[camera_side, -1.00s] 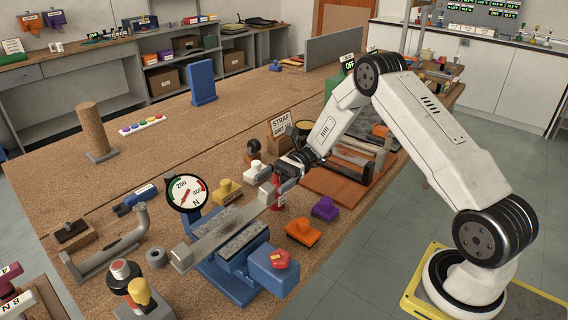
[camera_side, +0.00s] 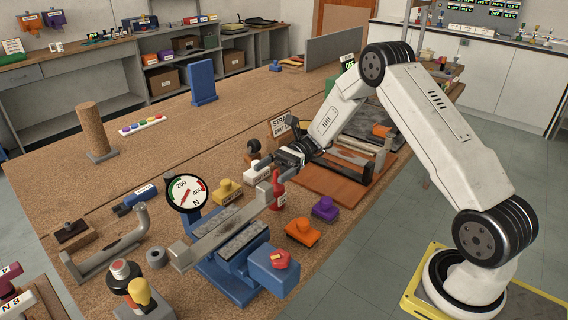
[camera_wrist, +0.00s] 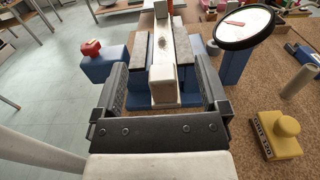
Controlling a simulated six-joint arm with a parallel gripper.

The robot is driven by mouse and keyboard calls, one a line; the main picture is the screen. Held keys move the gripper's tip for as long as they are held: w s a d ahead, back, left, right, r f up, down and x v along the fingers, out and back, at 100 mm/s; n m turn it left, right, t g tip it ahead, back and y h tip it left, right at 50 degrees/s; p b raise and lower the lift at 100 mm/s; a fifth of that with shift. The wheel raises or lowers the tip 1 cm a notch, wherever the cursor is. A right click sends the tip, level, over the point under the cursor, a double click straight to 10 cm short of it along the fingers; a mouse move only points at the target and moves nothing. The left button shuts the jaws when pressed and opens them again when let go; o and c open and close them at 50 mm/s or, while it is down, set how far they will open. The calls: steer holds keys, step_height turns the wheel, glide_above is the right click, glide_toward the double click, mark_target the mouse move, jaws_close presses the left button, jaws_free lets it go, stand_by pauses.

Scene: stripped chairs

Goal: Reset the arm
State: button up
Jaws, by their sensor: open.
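My gripper (camera_side: 270,174) is open above the bench, near the right end of a grey metal bar (camera_side: 222,232). In the wrist view its two dark fingers (camera_wrist: 160,72) stand wide apart, with the end of the bar (camera_wrist: 163,88) showing between them. No contact between finger and bar shows, and nothing appears held. The bar lies along a blue fixture (camera_side: 222,283) beside a round dial gauge (camera_side: 187,192) marked N.
A red bottle (camera_side: 278,192) stands close to my gripper. A yellow knobbed block (camera_side: 228,192), an orange block (camera_side: 302,232) and a purple block (camera_side: 325,208) are nearby. A cork post (camera_side: 90,130) and a blue upright (camera_side: 202,82) stand farther back. The bench's rear middle is mostly clear.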

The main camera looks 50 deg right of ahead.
steer(key=shift+w, duration=0.1)
steer(key=w+d+t+h, duration=0.4)
steer(key=w+d, duration=0.1)
steer(key=s+a+f+n+h, duration=0.1)
steer(key=s+a+n+h, duration=0.2)
steer(key=s+n+h, duration=0.4)
steer(key=s+a+f+n+g+h, duration=0.1)
steer(key=s+a+n+h, duration=0.3)
steer(key=s+n+h, duration=0.3)
steer(key=shift+s+a+n, duration=0.2)
steer(key=shift+s+n, duration=1.8)
steer(key=shift+s, duration=1.8)
steer(key=shift+c, duration=0.4)
steer(key=shift+w+r, duration=0.1)
steer(key=shift+w, duration=0.05)
